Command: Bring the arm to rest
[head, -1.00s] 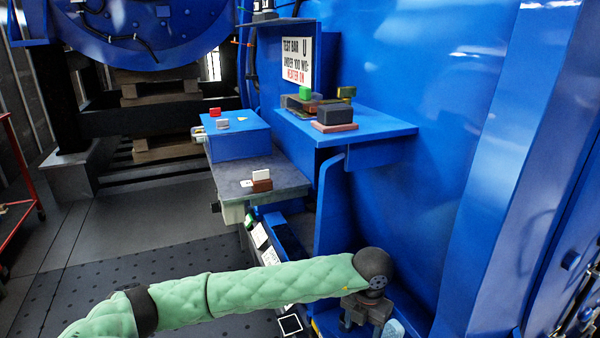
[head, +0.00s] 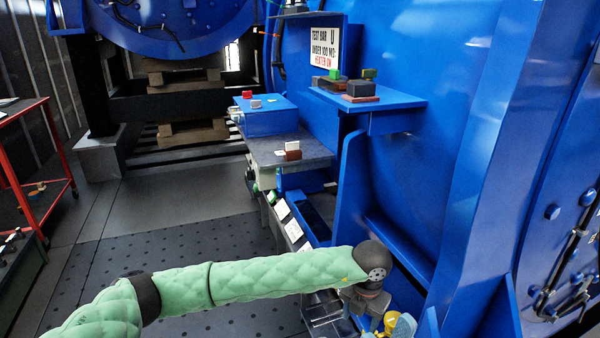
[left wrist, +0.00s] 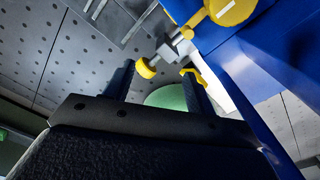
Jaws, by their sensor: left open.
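My left arm, in a green quilted sleeve, reaches in from the lower left of the head view, nearly level. My left gripper (head: 366,303) hangs at its end, pointing down beside the blue wall. In the left wrist view the two dark fingers (left wrist: 160,85) stand apart, with no object clearly held between them. A yellow and grey part (left wrist: 165,55) shows just past the fingertips; whether it touches them I cannot tell. A rounded green shape (left wrist: 168,97) is partly hidden behind the fingers. My right gripper is not in view.
A blue shelf (head: 405,100) with small blocks juts from the blue wall. Below it are a grey ledge (head: 315,160) and a blue box (head: 270,122). A yellow and light blue object (head: 400,325) lies close below the gripper. A red cart (head: 70,165) stands left; dotted floor (head: 130,245) is clear.

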